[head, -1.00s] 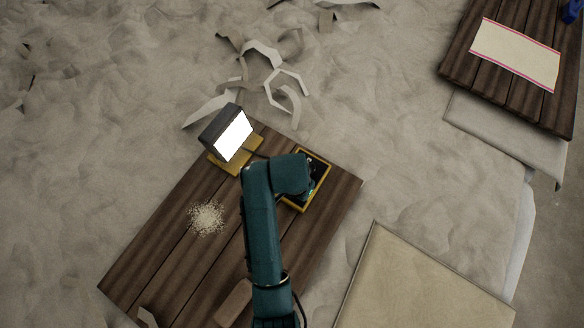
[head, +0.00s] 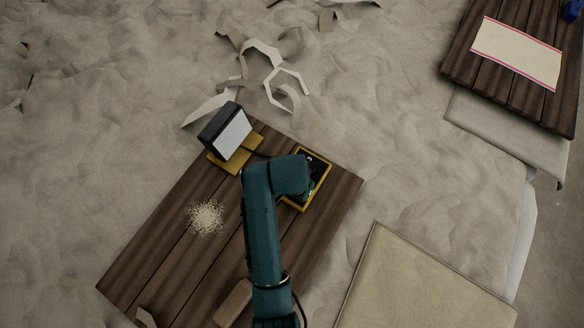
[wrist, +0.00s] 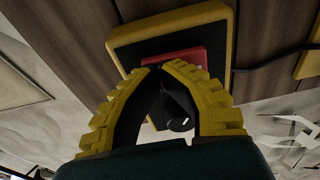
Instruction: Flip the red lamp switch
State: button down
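The red switch (wrist: 186,57) sits on a yellow-framed black box (wrist: 222,38). My gripper (wrist: 157,68) has its yellow fingertips together, with nothing seen between them. The tips are right at the near edge of the red switch and hide part of it; I cannot tell if they touch. In the head view my arm hides the switch and part of the box (head: 318,170). The lamp (head: 232,138), on a yellow base to the left of the box, has a grey, unlit face.
Both stand on a dark wooden table (head: 195,255). A pile of pale grains (head: 206,217) lies left of my arm, and a brown block (head: 233,303) is near the front. A cable runs from the box toward the lamp. A striped cloth (head: 517,52) lies on another table.

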jog(key=shift+s+f, duration=0.1)
notch_tip(320, 180, up, 3)
jog(key=p, duration=0.3)
jog(key=shift+r, duration=2)
